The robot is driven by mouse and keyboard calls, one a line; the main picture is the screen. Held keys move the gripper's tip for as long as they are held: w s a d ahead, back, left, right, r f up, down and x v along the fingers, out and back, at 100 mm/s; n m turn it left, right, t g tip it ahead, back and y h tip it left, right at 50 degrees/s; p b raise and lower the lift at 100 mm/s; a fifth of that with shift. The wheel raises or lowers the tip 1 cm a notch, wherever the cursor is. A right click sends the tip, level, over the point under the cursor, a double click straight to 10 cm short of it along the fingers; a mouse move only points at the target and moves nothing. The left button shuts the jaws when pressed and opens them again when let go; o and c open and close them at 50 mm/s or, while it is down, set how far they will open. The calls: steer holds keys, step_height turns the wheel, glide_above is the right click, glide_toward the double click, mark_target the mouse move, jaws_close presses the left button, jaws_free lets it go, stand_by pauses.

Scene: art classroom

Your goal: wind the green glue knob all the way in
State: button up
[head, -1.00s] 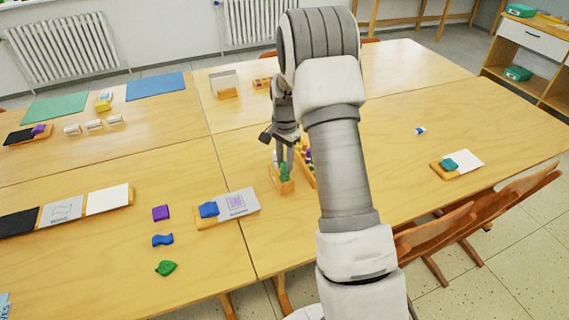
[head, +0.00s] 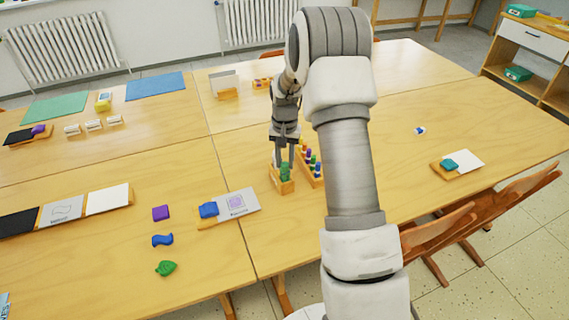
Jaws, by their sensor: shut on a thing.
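The green glue knob (head: 285,172) stands upright on a small wooden block (head: 283,187) near the front middle of the right table. My gripper (head: 284,158) points down from above. Its fingers are shut on the green knob, one on each side near its top. The knob's lower part shows below the fingertips. How deep the knob sits in the block is too small to tell.
A wooden rack (head: 312,170) with several coloured pegs stands just right of the block. A card stand with a blue piece (head: 208,209) lies to the left. A purple block (head: 160,213), blue piece (head: 162,240) and green leaf (head: 166,268) lie farther left. Chairs (head: 440,228) stand at right.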

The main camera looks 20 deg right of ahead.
steer(key=n, duration=0.5)
steer(key=o, duration=1.4)
steer(key=shift+o, duration=0.2)
steer(key=m, duration=0.5)
steer(key=shift+m, duration=0.4)
steer(key=m, duration=0.5)
steer(key=shift+m+p, duration=0.3)
steer(key=shift+c, duration=0.2)
steer(key=c, duration=1.4)
